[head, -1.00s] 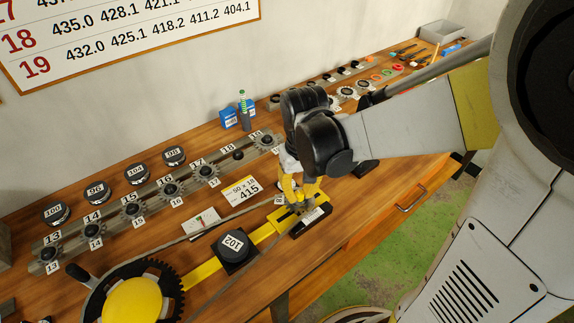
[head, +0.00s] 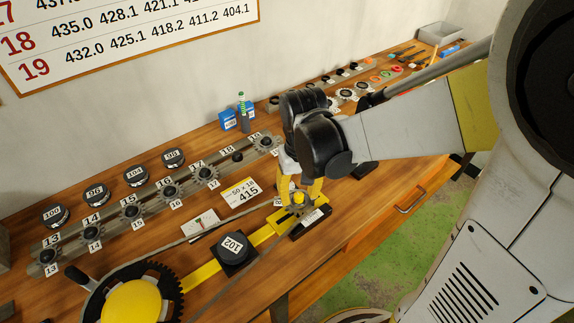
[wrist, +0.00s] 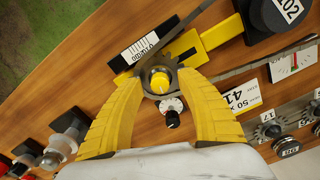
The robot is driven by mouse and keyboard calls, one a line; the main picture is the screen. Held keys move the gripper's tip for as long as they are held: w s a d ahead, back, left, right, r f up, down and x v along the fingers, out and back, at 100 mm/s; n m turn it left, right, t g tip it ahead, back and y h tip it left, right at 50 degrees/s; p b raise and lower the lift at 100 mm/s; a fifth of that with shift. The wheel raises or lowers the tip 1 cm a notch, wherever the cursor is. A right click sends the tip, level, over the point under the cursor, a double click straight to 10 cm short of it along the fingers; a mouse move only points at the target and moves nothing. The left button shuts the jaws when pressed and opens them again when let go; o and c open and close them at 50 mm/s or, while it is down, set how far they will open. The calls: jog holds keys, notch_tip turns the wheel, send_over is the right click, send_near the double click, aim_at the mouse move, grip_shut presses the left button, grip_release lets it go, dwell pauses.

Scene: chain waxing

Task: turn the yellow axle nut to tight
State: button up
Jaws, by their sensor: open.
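The yellow axle nut (wrist: 159,82) sits on a small toothed sprocket (wrist: 160,77) at the end of the yellow bar (wrist: 220,32). In the head view the nut (head: 298,198) shows between my fingers. My gripper (wrist: 159,78) is open, with its yellow fingers spread on either side of the nut and apart from it. It also shows in the head view (head: 300,191), over the bar's end. A chain (wrist: 245,70) runs from the sprocket. A dial with a black knob (wrist: 172,117) lies beside the nut. I cannot tell the nut's angle.
A black block with a white scale (wrist: 140,48) stands close to the nut. A black weight marked 102 (head: 235,248) and the large chainring (head: 130,300) lie left along the bar. Sprocket rows (head: 170,190) line the back. The table front is clear.

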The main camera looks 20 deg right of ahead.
notch_tip(320, 180, up, 12)
dwell(0.4)
jog(key=t, duration=0.5)
send_near(299, 195)
notch_tip(299, 195, up, 2)
jog(key=shift+s+f+n+t+b, duration=0.15)
jog(key=shift+s+t+b, duration=0.2)
jog(key=shift+t, duration=0.2)
jog(key=shift+s+f+n+t+b, duration=0.1)
jog(key=shift+s+n+t+b, duration=0.1)
jog(key=shift+s+t, duration=0.25)
